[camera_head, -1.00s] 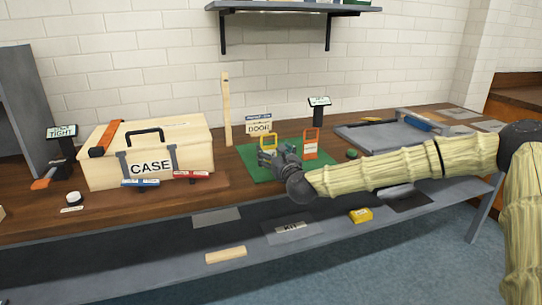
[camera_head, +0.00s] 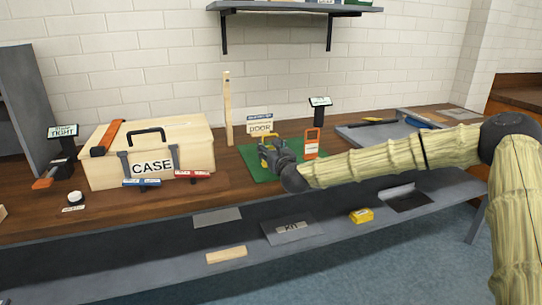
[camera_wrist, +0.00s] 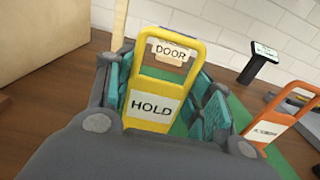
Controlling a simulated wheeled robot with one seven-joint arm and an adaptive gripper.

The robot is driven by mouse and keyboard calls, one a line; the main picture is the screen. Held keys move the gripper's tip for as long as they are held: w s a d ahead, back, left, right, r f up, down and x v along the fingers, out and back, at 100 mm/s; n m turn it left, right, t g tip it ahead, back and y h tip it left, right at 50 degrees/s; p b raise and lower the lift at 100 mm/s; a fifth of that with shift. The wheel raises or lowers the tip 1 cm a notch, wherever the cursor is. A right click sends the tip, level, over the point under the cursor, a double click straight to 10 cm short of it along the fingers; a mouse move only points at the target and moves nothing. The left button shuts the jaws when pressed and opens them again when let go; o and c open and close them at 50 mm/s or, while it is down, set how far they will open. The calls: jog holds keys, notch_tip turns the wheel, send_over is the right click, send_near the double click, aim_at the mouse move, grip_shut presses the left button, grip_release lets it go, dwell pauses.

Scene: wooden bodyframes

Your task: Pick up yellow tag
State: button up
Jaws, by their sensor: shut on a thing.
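The yellow tag (camera_wrist: 148,121) is an upright yellow frame with a cut-out top and a white label reading HOLD. In the wrist view it stands between the teal-padded fingers of my gripper (camera_wrist: 165,100), which is shut on it. In the head view my gripper (camera_head: 268,155) is over the green mat (camera_head: 247,170) on the bench and hides most of the tag. Whether the tag's lower edge touches the mat is hidden.
An orange tag (camera_head: 311,144) stands close to the right of my gripper. A DOOR sign (camera_head: 260,129) is behind it, with a black display stand (camera_head: 319,110) at back right. The wooden CASE box (camera_head: 190,142) and an upright wooden post (camera_head: 228,110) are to the left.

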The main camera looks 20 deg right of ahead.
jog(key=shift+r, duration=0.6)
notch_tip(320, 180, up, 3)
jog(key=shift+f, duration=0.2)
jog(key=s+a, duration=0.3)
jog(key=a, duration=0.1)
jog(key=s+a, duration=0.2)
jog(key=a, duration=0.3)
jog(key=s+a+r, duration=0.1)
jog(key=s+a, duration=0.2)
jog(key=a, duration=0.1)
jog(key=shift+s+a+r, duration=0.1)
jog(key=shift+s+a, duration=0.15)
jog(key=shift+s, duration=0.05)
